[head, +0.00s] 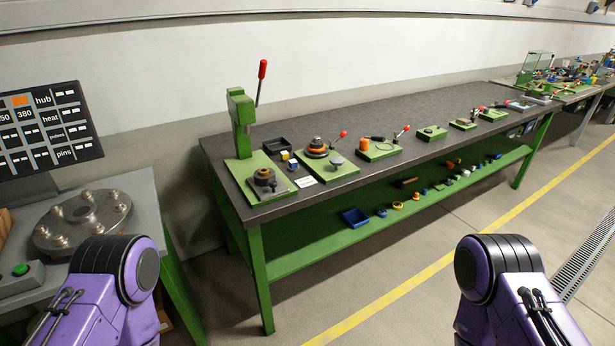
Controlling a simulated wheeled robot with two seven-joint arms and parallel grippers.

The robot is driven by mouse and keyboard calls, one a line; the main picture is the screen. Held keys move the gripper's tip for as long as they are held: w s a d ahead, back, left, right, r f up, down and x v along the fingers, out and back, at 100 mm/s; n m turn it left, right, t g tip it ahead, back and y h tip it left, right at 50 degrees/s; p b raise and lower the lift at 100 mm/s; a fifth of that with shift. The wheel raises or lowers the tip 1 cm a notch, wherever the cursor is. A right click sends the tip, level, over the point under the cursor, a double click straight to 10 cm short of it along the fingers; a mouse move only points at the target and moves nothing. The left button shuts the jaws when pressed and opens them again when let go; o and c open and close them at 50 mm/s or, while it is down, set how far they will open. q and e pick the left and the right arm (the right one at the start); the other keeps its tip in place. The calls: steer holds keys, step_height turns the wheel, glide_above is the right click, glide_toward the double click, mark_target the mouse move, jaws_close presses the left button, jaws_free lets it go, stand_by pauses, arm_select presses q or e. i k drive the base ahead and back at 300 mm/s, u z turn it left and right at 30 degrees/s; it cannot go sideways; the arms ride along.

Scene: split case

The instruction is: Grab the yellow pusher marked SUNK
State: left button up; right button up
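A small yellow block (284,155) sits on the dark-topped green bench, beside a black tray. Only my purple arm links show at the bottom left and bottom right. Neither gripper is in view.
The long bench (345,187) holds a green press (240,120) with a red-knobbed lever and several green fixtures. A blue bin (356,217) is on the lower shelf (300,250). A grey table (145,200) with a flanged disc stands left. The floor in front is clear.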

mark_target(284, 156)
steer(key=u, duration=0.25)
steer(key=i, duration=1.75)
steer(key=z, duration=0.25)
